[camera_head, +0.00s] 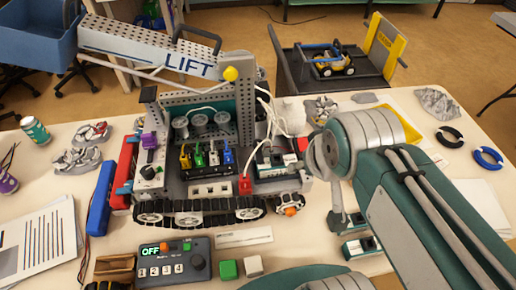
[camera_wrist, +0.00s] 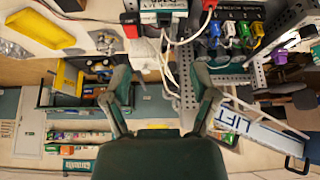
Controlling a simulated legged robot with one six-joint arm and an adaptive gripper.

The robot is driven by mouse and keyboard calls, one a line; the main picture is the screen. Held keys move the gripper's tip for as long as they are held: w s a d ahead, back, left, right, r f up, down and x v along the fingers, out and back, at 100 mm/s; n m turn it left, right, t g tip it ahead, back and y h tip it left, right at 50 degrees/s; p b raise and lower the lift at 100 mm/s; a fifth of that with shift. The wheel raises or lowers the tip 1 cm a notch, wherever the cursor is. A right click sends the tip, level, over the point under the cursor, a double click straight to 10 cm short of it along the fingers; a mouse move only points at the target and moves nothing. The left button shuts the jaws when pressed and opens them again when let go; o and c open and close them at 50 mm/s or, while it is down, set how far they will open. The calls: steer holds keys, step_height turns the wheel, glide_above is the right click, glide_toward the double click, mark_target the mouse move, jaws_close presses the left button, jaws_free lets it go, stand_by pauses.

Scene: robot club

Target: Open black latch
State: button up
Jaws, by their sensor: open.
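A tracked robot vehicle (camera_head: 195,188) with a grey perforated boom marked LIFT (camera_head: 150,48) stands on the table. I cannot single out the black latch with certainty in either view. A small black block (camera_head: 148,94) sits atop a post at the vehicle's left. My gripper (camera_wrist: 161,72) is open and empty in the wrist view, its two fingers wide apart. Between and beyond the fingers are white cables and a white part (camera_wrist: 146,50). The boom also shows there upside down, right of the right finger.
A control box (camera_head: 175,262) reading OFF, with a green cube (camera_head: 228,269) beside it, stands at the front. A blue battery pack (camera_head: 101,198) lies left of the vehicle. Black and blue rings (camera_head: 487,158) lie at right. A small wheeled rover (camera_head: 332,62) stands beyond the table.

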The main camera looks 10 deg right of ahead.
steer(key=n+g, duration=0.6)
steer(key=n, duration=0.7)
glide_above(258, 143)
step_height(258, 143, down, 7)
step_height(258, 143, down, 11)
steer(key=shift+w+r, duration=0.15)
jaws_close()
